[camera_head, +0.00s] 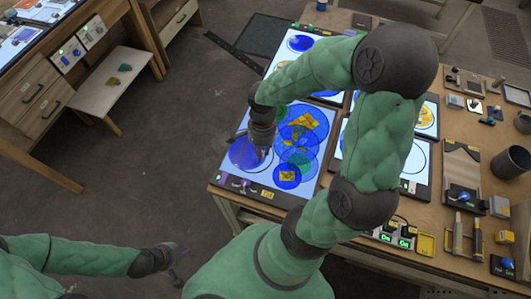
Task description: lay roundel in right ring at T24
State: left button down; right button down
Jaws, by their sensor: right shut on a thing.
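My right gripper (263,154) points down over the left part of a lit white panel (227,177). It is shut on a roundel, which looks like the blue disc (243,153) at its fingertips; the fingers hide part of the contact. I cannot tell whether the disc touches the panel. More blue and yellow round pieces (287,176) lie on the same panel, overlapping. The T24 label is too small to read. Another lit panel at the right shows a dark ring outline (424,160), partly behind my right arm. My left gripper (180,266) is open and empty, low over the floor.
The wooden bench holds more lit panels (299,44), a dark cup (511,162), yellow-handled tools (477,239) and boxes with green displays (405,243). My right arm hides the bench middle. A small side table (103,92) stands at the upper left. Open floor lies between.

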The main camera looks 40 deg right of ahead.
jog(key=d+f, duration=0.1)
jog(key=f, duration=0.1)
jog(key=w+d+f, duration=0.1)
jog(key=shift+w+d+f, duration=0.1)
jog(key=shift+d+f, duration=0.25)
jog(key=shift+d, duration=0.05)
jog(key=shift+w+d+f+b, duration=0.15)
jog(key=shift+f+b, duration=0.2)
jog(key=shift+f, duration=0.55)
jog(key=shift+d+f+b, duration=0.1)
jog(key=shift+f+b, duration=0.2)
jog(key=shift+f, duration=0.6)
jog(key=shift+f, duration=0.15)
jog(key=c, duration=1)
grip_release()
jog(key=shift+c, duration=0.2)
